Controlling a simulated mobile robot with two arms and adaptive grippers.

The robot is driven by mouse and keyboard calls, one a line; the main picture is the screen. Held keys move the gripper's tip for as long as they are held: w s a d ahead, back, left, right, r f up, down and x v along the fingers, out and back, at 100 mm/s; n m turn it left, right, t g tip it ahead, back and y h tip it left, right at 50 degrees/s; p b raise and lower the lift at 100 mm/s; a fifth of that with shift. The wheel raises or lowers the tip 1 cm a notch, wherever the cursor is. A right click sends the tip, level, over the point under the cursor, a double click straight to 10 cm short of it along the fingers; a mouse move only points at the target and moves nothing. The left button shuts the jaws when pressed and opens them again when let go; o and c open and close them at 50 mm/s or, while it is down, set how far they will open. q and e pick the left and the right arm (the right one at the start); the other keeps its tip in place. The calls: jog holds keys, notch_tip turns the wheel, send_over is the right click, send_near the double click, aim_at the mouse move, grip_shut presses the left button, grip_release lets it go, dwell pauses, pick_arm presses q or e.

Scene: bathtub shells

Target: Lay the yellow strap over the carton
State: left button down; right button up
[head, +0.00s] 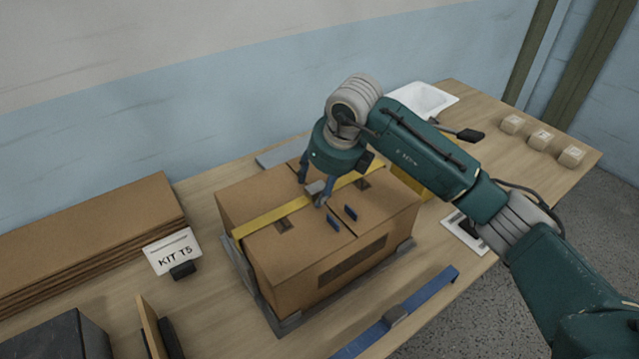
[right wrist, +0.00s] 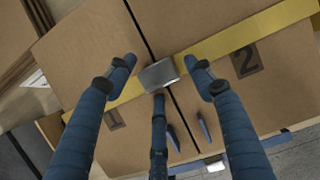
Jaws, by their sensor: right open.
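The brown carton (head: 290,265) stands on the table in a grey tray-like base (head: 290,322). The yellow strap (head: 262,217) runs across the carton's top, its left end bending over the left edge. In the right wrist view the strap (right wrist: 250,36) crosses the top seam, passing near dark marks 1 and 2. A grey buckle (right wrist: 158,76) sits on it at the seam. My right gripper (head: 314,187) is open above the buckle; its fingertips (right wrist: 160,72) are spread around it, and I cannot tell whether they touch it. My left gripper is not in view.
A blue strap (head: 425,301) with a grey buckle lies in front of the carton. Flat cardboard sheets (head: 90,235) and a KIT T5 card (head: 172,250) are at left.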

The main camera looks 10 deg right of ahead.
jog(key=shift+r+p, duration=0.4)
jog(key=shift+r, duration=0.2)
jog(key=b+v, duration=0.3)
jog(key=v, duration=0.8)
jog(key=shift+s+r+b, duration=0.15)
jog(key=shift+r+b, duration=0.1)
jog(key=shift+b, duration=0.05)
jog(key=shift+d, duration=0.1)
